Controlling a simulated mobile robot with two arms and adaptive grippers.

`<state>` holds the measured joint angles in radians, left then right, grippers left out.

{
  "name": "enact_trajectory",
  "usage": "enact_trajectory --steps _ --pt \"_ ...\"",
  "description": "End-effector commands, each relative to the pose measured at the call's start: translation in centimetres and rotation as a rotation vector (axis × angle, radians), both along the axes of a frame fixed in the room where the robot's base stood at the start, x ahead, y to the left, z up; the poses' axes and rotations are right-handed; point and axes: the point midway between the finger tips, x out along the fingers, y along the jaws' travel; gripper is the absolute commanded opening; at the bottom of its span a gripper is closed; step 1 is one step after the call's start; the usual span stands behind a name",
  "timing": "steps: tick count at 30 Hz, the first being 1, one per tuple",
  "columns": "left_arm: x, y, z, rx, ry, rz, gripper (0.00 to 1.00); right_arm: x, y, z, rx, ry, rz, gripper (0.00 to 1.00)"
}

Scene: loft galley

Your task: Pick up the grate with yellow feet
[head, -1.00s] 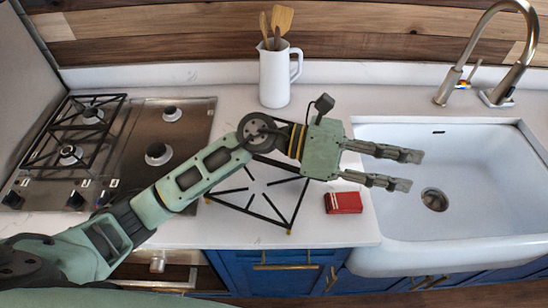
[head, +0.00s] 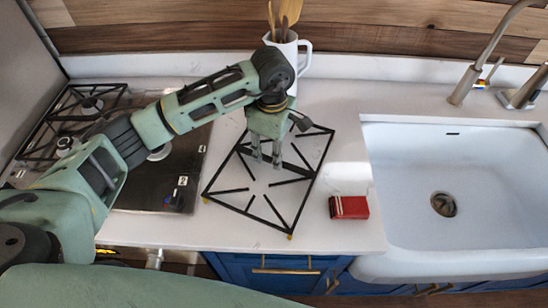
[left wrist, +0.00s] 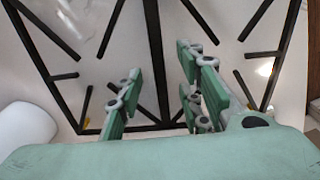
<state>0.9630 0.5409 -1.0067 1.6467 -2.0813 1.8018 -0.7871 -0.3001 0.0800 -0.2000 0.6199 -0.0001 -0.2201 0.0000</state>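The grate with yellow feet (head: 247,216) is a black square frame with inward bars and a middle crossbar. It lies on the white counter between the stove and the sink. A yellow foot shows at its front corner and another at its left corner. My left gripper (head: 267,163) points down over the grate's middle, fingers open and apart. In the left wrist view the grate's crossbar (left wrist: 154,40) passes between the fingers of the gripper (left wrist: 158,78). I cannot tell whether the fingers touch it. My right gripper is not in view.
A red box (head: 349,207) lies right of the grate. A white jug (head: 305,58) with wooden utensils stands behind it. The gas stove (head: 185,165), with another black grate, is left, and the white sink (head: 500,190) is right. The counter's front edge is close to the grate.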

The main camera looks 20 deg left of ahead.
Motion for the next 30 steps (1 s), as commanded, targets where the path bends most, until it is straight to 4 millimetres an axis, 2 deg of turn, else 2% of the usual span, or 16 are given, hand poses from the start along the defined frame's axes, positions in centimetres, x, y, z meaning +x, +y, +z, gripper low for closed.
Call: enact_trajectory --steps 1,5,10,17,30 --pt "-0.1 -0.1 -0.3 -0.001 0.005 0.0 0.34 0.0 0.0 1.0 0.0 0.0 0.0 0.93" --pt "-0.2 -0.4 -2.1 -0.001 0.007 -0.001 0.34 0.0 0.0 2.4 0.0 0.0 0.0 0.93" --pt "0.0 -0.4 -4.2 -0.002 0.002 0.0 0.34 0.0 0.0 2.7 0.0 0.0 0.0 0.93" --pt "0.0 -0.4 -4.5 -0.002 0.001 -0.001 0.34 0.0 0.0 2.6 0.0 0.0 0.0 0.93" --pt "0.0 -0.4 -4.5 -0.003 0.0 -0.001 0.0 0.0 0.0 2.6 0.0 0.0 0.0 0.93"
